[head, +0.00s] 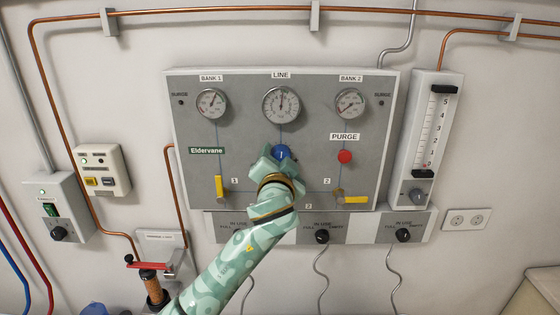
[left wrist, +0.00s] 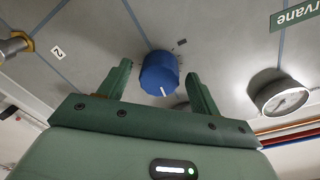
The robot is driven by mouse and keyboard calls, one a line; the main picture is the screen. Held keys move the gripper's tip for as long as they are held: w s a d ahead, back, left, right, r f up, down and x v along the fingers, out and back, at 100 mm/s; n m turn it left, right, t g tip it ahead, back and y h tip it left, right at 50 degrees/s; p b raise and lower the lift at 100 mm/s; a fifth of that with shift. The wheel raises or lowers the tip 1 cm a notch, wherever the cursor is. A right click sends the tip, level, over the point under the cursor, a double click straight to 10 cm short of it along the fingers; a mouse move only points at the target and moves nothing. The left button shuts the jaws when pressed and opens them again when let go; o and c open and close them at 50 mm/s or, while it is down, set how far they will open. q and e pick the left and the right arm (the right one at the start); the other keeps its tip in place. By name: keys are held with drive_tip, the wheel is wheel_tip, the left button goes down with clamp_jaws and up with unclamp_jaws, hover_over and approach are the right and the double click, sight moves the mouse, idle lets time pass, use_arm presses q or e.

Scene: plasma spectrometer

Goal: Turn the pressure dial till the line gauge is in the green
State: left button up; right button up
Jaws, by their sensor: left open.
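The blue pressure dial (head: 281,151) sits on the grey panel, directly below the round line gauge (head: 281,104). The gauge's needle points almost straight up; its coloured zones are too small to make out. My left gripper (head: 279,163) is at the dial and partly covers it in the head view. In the left wrist view, the blue dial (left wrist: 159,73) with its white mark stands between the two green fingers of my left gripper (left wrist: 158,84). The fingers are open, with gaps on both sides. My right gripper is not in view.
The panel (head: 380,120) also carries the bank 1 gauge (head: 211,102), bank 2 gauge (head: 350,102), red purge button (head: 344,156) and yellow levers at lower left (head: 219,186) and lower right (head: 355,200). A flow tube (head: 431,125) is to the right.

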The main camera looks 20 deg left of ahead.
use_arm(q)
drive_tip(key=c, duration=1)
drive_tip(key=shift+r+m+p, duration=0.25)
drive_tip(key=shift+m+p, duration=0.45)
drive_tip(key=shift+p, duration=0.45)
drive_tip(key=shift+f+m+p, duration=0.1)
drive_tip(key=shift+m+p, duration=0.4)
drive_tip(key=shift+f, duration=0.1)
drive_tip(key=o, duration=1)
drive_tip(key=shift+s, duration=0.1)
drive_tip(key=b+v, duration=0.3)
drive_tip(key=v, duration=1.3)
